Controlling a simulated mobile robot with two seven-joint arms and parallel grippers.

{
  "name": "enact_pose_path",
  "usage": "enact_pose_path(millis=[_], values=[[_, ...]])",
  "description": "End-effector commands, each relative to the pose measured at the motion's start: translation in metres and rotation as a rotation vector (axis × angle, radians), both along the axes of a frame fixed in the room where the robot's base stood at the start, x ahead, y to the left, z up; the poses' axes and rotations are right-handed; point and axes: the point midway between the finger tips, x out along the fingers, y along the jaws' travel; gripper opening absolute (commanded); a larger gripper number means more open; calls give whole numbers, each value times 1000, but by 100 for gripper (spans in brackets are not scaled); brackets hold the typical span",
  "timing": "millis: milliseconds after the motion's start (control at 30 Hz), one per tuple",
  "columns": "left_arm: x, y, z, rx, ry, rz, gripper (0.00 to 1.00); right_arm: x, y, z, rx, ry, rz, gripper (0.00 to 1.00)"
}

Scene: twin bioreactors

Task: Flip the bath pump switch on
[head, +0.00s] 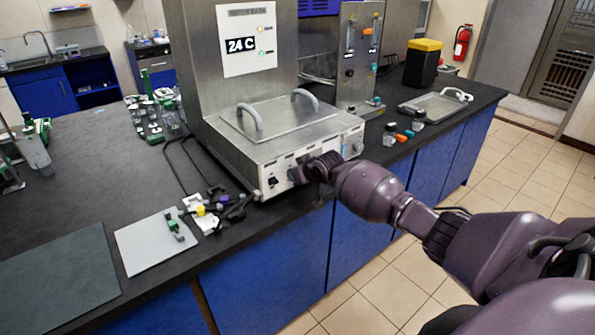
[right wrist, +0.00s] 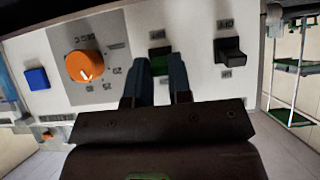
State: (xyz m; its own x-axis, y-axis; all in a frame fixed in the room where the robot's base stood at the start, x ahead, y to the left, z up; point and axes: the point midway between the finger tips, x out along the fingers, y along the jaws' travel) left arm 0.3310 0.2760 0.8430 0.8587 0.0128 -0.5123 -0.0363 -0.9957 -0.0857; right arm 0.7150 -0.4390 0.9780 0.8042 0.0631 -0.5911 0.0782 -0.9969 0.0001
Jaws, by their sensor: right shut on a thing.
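The bath unit (head: 285,140) is a metal box with a white front panel. I cannot read which one is the pump's. The black switch (head: 272,181) shows at the panel's left end. My left gripper is not in view.
An orange knob (right wrist: 85,65) and a blue button (right wrist: 37,78) sit beside the switches. Two lid handles (head: 249,122) stand on the bath. Small clips and a grey pad (head: 140,250) lie on the bench to the left. A metal tray (head: 430,106) is at right.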

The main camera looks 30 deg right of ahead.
Motion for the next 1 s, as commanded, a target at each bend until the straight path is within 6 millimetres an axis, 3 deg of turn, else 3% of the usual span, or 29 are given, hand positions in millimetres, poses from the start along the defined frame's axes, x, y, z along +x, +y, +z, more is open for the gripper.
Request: enact_pose_path(millis=[467,500,633,1000], values=[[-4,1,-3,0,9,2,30,-1,0,-2,-1,16,0,0],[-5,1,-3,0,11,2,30,-1,0,-2,-1,15,0,25],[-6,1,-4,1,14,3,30,0,0,-1,-1,14,0,45],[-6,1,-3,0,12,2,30,-3,0,2,-1,11,0,45]])
